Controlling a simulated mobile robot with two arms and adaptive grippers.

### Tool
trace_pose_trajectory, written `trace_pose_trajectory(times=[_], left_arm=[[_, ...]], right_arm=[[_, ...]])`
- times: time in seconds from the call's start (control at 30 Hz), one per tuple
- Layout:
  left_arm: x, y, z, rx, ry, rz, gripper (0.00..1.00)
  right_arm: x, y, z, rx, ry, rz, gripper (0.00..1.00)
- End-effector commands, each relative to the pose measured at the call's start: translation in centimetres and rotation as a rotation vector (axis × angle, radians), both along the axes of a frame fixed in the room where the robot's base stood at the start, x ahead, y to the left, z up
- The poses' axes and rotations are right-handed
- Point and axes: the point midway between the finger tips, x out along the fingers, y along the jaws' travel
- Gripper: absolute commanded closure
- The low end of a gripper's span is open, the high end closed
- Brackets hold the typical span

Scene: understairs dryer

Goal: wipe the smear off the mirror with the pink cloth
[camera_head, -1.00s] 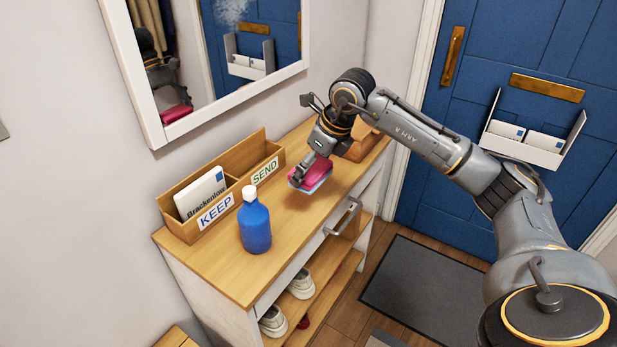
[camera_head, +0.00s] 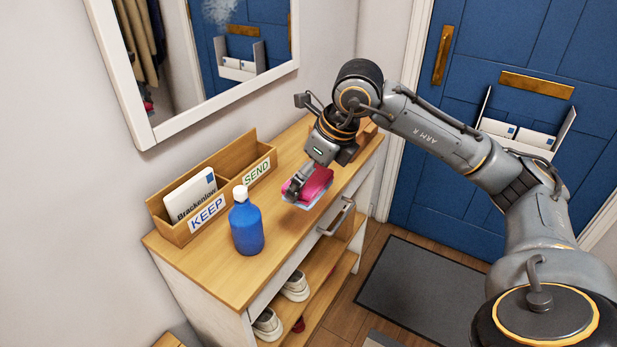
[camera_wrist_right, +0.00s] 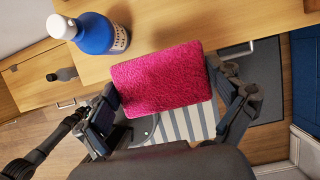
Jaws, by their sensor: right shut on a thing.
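The mirror (camera_head: 190,75) with a white frame hangs on the wall at the upper left in the head view. A whitish smear (camera_head: 222,10) shows on its glass at the top edge of the picture. My right gripper (camera_head: 297,190) is shut on the pink cloth (camera_head: 316,183), above the wooden cabinet top and apart from the mirror. In the right wrist view the pink cloth (camera_wrist_right: 160,80) lies flat between the two fingers. A pale blue edge shows beneath it in the head view. My left gripper is not in view.
A blue bottle (camera_head: 246,228) with a white cap stands on the cabinet top (camera_head: 215,268). A wooden letter box (camera_head: 225,165) labelled KEEP and SEND stands behind it against the wall. Shoes sit on shelves below. A blue door (camera_head: 450,190) is at the right.

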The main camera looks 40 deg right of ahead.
Motion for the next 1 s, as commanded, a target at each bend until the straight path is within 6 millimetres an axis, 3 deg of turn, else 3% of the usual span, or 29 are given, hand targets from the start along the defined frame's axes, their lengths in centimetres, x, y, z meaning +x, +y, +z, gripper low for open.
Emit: trace_pose_trajectory(times=[0.17, 0.37, 0.57, 0.7, 0.83, 1.0], left_arm=[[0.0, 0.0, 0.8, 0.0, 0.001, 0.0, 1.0], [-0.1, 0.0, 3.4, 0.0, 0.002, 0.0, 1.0], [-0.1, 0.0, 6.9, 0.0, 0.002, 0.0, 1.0], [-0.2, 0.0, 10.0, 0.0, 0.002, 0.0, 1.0], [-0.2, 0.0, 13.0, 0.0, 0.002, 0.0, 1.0], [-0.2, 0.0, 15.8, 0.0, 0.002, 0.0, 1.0]], right_arm=[[1.2, 1.2, 1.2, 0.032, -0.014, 0.009, 0.32], [5.4, 5.3, 5.2, 0.163, -0.065, 0.017, 0.32], [10.4, 9.4, 11.5, 0.409, -0.173, -0.039, 0.32], [14.0, 11.0, 17.1, 0.671, -0.326, -0.156, 0.32], [16.9, 10.0, 21.6, 0.916, -0.549, -0.314, 0.32], [19.1, 6.4, 24.5, 1.081, -0.829, -0.479, 0.32]])
